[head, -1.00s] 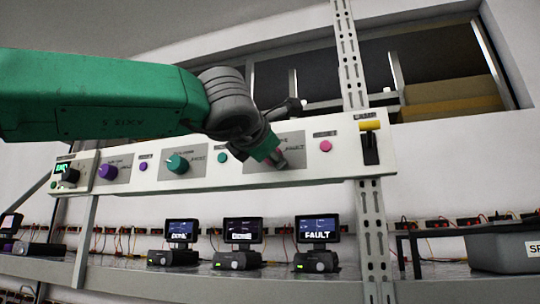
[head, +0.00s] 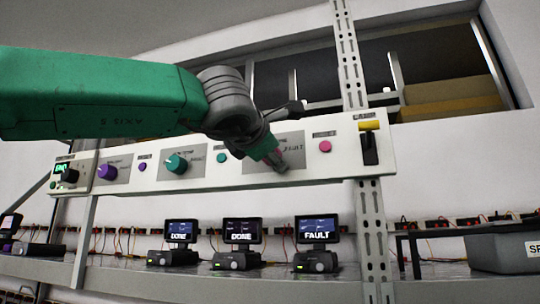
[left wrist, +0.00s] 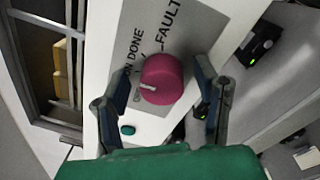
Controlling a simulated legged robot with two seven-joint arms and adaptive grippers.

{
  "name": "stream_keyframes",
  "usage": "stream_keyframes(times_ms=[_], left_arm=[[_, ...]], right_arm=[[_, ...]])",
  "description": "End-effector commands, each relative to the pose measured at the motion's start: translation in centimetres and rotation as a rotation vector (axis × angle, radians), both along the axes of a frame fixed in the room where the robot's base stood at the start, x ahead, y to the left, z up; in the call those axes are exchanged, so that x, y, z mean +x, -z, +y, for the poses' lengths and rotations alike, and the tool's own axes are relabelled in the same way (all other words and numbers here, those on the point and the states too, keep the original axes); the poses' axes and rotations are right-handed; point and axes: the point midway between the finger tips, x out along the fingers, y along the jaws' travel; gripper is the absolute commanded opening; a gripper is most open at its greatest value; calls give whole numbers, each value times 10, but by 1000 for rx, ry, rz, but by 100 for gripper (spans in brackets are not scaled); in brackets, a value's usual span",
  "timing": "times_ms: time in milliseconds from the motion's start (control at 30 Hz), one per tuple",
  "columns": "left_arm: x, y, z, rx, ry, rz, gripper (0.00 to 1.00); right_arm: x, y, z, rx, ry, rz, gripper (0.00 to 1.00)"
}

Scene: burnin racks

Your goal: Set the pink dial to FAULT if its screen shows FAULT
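The pink dial (left wrist: 161,80) is on a grey plate with labels ending in ON, DONE and FAULT in the left wrist view. Its white pointer mark faces left in that view, away from FAULT. My left gripper (left wrist: 160,100) is open, with one finger on each side of the dial; contact is unclear. In the head view my left gripper (head: 277,160) is at the panel and mostly hides the dial. The rightmost screen (head: 317,229), below the panel, reads FAULT. My right gripper is not in view.
The white panel (head: 215,178) also carries a teal dial (head: 177,164), a purple dial (head: 107,172), a pink button (head: 325,146) and a black switch (head: 369,148). Two other screens (head: 181,231) (head: 242,231) read DONE. A perforated upright (head: 372,225) stands right of the screens.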

Motion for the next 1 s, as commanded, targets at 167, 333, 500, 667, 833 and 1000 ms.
stream_keyframes(times_ms=[167, 333, 500, 667, 833, 1000], left_arm=[[0, 2, 0, 1, -1, 3, 56], [-13, 2, 4, 2, -1, 2, 56], [-45, 2, 14, 2, 0, 0, 56], [-78, 4, 24, 2, 1, 0, 56], [-101, 7, 30, 2, 1, 3, 56], [-110, 8, 33, 1, 1, 3, 56]], right_arm=[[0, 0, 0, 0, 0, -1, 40], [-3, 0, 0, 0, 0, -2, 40], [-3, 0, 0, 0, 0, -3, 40], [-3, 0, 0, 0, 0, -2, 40], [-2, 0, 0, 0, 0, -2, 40], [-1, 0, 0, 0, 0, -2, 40]])
